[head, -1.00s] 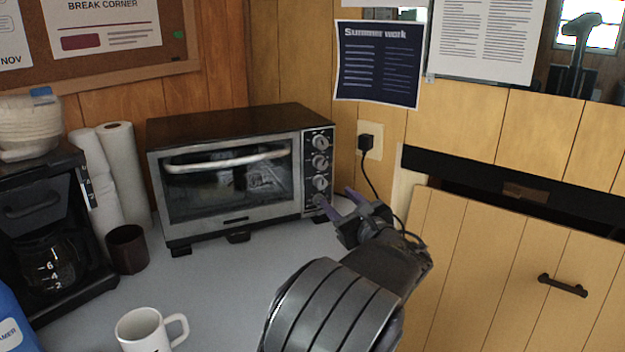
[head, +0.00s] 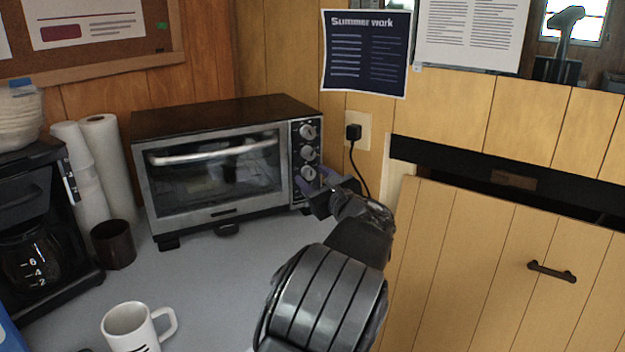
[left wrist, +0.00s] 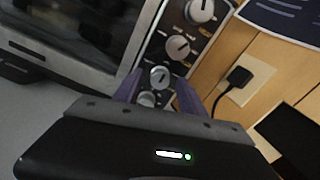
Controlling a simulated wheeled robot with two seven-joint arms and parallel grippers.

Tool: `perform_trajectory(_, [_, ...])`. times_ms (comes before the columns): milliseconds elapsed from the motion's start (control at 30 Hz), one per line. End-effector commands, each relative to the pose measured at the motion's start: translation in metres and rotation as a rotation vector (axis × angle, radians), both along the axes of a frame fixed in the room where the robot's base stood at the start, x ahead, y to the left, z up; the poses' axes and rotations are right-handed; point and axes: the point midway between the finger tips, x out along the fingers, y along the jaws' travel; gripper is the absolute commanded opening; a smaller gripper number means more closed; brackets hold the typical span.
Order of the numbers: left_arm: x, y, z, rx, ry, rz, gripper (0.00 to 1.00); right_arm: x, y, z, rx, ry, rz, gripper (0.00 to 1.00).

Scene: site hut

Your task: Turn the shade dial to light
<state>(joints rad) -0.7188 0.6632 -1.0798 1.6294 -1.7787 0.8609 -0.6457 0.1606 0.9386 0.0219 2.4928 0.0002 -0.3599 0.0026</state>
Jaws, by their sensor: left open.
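The toaster oven (head: 210,170) stands on the counter with a column of several round dials on its right-hand panel. The upper dial (head: 308,131) and the one below it (head: 308,153) are clear in the head view. The labels are too small to read, so I cannot tell which dial is the shade dial. My left gripper (head: 313,178) is open at the lower dials and partly hides them. In the left wrist view its purple fingers lie either side of a lower dial (left wrist: 160,76); a bottom dial (left wrist: 147,98) shows just below it. Contact cannot be told. My right gripper is out of view.
A black plug and cord (head: 353,132) hang on the wall right of the oven. A white mug (head: 128,325) stands at the front. A coffee maker (head: 40,220), paper rolls (head: 105,160) and a brown cup (head: 113,245) are left. The counter before the oven is clear.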

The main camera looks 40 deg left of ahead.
Motion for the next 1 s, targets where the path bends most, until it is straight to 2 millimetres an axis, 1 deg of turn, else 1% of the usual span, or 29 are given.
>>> perform_trajectory(33, [0.0017, 0.0043, -0.001, 0.0, 0.0, 0.001, 0.48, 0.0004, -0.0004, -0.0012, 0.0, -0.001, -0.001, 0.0])
perform_trajectory(133, [0.0041, 0.0075, -0.0002, -0.001, 0.0, -0.001, 0.48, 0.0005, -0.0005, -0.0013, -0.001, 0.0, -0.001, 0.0])
perform_trajectory(367, [0.0043, 0.0077, 0.0, -0.001, 0.0, -0.001, 0.48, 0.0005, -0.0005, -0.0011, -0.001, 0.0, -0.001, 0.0])
perform_trajectory(900, [0.0041, 0.0076, -0.0001, -0.001, 0.0, -0.001, 0.05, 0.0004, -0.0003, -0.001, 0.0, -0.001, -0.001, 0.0])
perform_trajectory(967, [0.0041, 0.0076, -0.0001, -0.001, 0.0, -0.001, 0.0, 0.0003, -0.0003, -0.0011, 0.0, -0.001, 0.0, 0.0])
perform_trajectory(1000, [0.0041, 0.0076, -0.0001, -0.001, 0.0, -0.001, 0.0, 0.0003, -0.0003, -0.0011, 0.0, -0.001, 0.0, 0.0])
